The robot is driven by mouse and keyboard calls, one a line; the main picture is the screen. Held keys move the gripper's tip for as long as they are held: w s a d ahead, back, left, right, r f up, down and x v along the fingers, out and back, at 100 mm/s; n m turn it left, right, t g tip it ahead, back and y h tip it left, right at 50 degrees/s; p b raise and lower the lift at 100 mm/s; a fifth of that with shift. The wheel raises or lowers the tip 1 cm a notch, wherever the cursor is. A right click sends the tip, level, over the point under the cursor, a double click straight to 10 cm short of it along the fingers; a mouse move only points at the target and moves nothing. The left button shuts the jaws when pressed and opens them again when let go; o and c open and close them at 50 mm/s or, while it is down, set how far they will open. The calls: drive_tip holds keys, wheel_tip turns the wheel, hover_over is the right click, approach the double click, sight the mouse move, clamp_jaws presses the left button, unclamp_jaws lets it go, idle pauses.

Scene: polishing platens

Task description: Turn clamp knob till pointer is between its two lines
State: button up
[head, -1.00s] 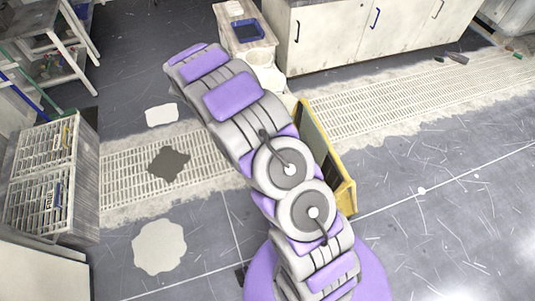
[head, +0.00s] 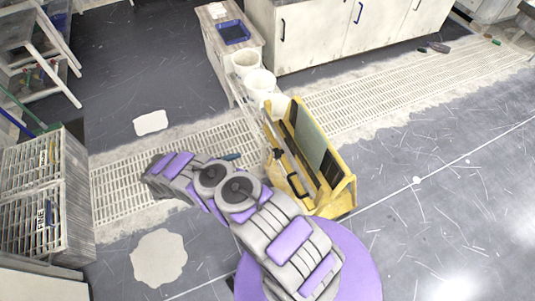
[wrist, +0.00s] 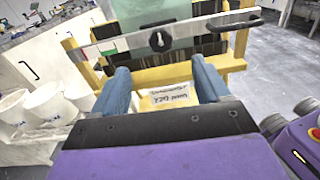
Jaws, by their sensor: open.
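The clamp knob (wrist: 158,40) is black and sits on a pale metal bar (wrist: 115,44) across a yellow stand (wrist: 240,45) in the wrist view. A small light mark shows on the knob, but its pointer and the two lines are too small to read. My gripper (wrist: 157,68) is open. Its two blue-grey fingers are spread below the knob in the picture, one on each side, with nothing between them. In the head view the yellow stand (head: 340,198) is right of my arm, and a blue-grey fingertip of my gripper (head: 231,157) shows just left of it.
A black handle (wrist: 234,21) is at the bar's right end. A paper label (wrist: 172,97) lies on the yellow board below. White buckets (head: 262,82) and a cart with a blue basin (head: 233,33) stand behind the stand. Open floor (head: 440,200) lies to the right.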

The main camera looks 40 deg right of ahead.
sight(274, 155)
drive_tip(key=shift+n+t, duration=0.3)
drive_tip(key=b+x, duration=0.1)
drive_tip(key=x, duration=0.4)
drive_tip(key=f+b+x, duration=0.1)
drive_tip(key=x, duration=0.5)
drive_tip(key=b+x, duration=0.1)
drive_tip(key=x, duration=0.4)
drive_tip(key=shift+s+d+f, duration=0.15)
drive_tip(key=shift+s+f, duration=0.05)
drive_tip(key=shift+f, duration=0.05)
drive_tip(key=c, duration=1)
